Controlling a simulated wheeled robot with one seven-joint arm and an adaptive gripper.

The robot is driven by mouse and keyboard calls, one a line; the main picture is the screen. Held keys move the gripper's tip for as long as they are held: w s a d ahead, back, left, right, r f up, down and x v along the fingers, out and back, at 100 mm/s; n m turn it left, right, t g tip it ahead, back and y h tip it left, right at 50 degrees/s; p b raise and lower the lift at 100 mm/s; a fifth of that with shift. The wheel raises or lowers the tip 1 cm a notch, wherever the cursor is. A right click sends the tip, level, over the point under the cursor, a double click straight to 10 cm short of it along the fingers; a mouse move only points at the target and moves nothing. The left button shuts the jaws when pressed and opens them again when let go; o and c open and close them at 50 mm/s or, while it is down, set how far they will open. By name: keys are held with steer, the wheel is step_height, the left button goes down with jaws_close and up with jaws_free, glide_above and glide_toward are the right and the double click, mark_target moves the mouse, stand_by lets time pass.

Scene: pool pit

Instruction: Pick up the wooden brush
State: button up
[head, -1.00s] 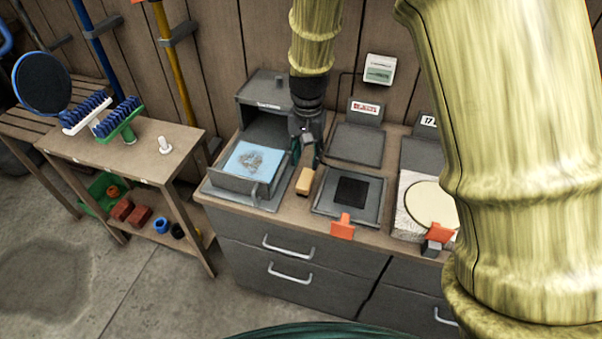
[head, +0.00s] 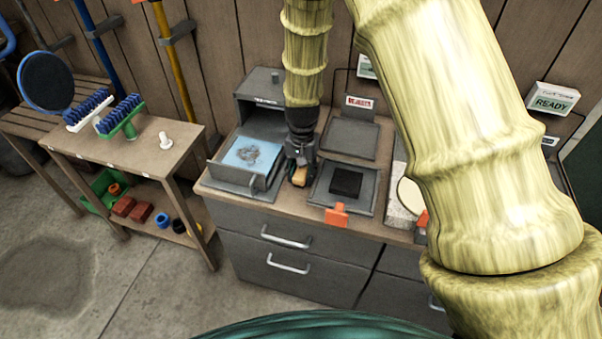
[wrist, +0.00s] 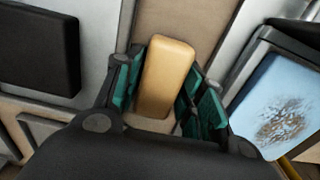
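The wooden brush (head: 300,176) is a tan block with rounded edges on the counter, just right of the open tray with the blue sheet. My gripper (head: 298,163) points down over it. In the wrist view the brush (wrist: 165,78) lies between the two green-padded fingers of my gripper (wrist: 167,95). The fingers stand open on either side, with a narrow strip of counter showing beside the brush on the right. The near end of the brush comes close to the gripper's dark body, and its underside is hidden.
The tray with a stained blue sheet (head: 250,154) stands close on the left. A grey tray with a black pad (head: 346,182) is close on the right, with an orange tab (head: 337,215) in front. A wooden side bench (head: 150,168) holds brushes and a white peg.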

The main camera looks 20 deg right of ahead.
mark_target(302, 169)
steer(key=shift+s+r, duration=0.1)
steer(key=shift+s, duration=0.05)
steer(key=c, duration=0.7)
steer(key=shift+r, duration=0.1)
steer(key=shift+r, duration=0.25)
step_height(302, 169, up, 3)
steer(key=shift+f+b, duration=0.15)
steer(key=shift+b, duration=0.2)
steer(key=s+a+b, duration=0.1)
steer(key=s+a, duration=0.1)
steer(key=s, duration=0.5)
steer(key=s+a+r+b, duration=0.1)
steer(key=s+a, duration=0.2)
steer(key=s, duration=0.5)
steer(key=shift+a+r, duration=0.15)
steer(key=shift+r, duration=0.1)
